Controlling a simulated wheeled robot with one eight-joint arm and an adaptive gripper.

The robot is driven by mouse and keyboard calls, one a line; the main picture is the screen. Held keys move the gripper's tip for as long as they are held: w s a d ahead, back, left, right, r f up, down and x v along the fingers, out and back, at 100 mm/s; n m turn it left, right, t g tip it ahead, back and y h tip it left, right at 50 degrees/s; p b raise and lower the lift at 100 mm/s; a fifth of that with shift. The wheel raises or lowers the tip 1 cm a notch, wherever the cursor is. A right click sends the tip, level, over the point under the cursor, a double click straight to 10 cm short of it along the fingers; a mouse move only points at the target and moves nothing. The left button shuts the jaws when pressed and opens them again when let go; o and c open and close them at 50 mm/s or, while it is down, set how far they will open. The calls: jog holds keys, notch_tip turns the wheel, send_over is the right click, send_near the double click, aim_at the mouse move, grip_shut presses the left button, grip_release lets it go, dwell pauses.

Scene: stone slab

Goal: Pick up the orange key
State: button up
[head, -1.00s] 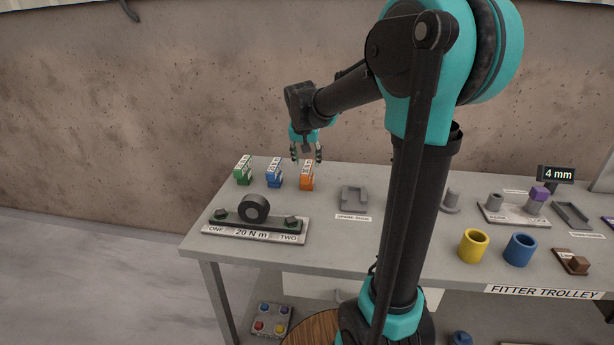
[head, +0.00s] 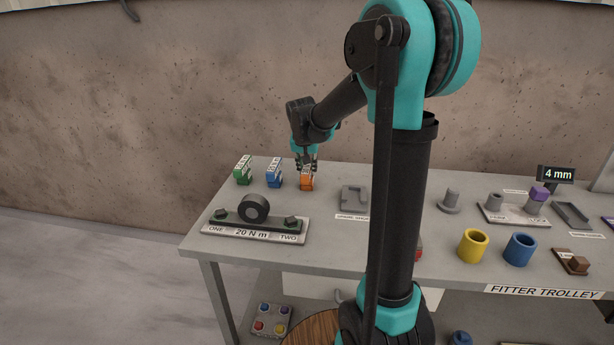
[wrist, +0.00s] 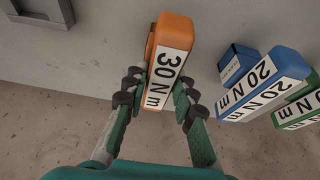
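The orange key (head: 307,182) is a small block at the back left of the bench, at the right end of a row of three. In the wrist view the orange key (wrist: 170,58) carries a white label reading 30 N m. My gripper (head: 307,166) is lowered over its top. In the wrist view my gripper (wrist: 157,98) has one finger on each side of the key's near end, with the fingers spread. A small gap seems to show on the right; contact on the left is hard to tell.
The blue key (head: 275,174) stands just left of the orange one, and the green key (head: 243,171) is farther left. A grey holder (head: 354,198) sits to the right. A plate with a bolted bar (head: 254,237) lies in front. A wall rises behind the bench.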

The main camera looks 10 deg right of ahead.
grip_shut()
jog(key=shift+r, duration=0.1)
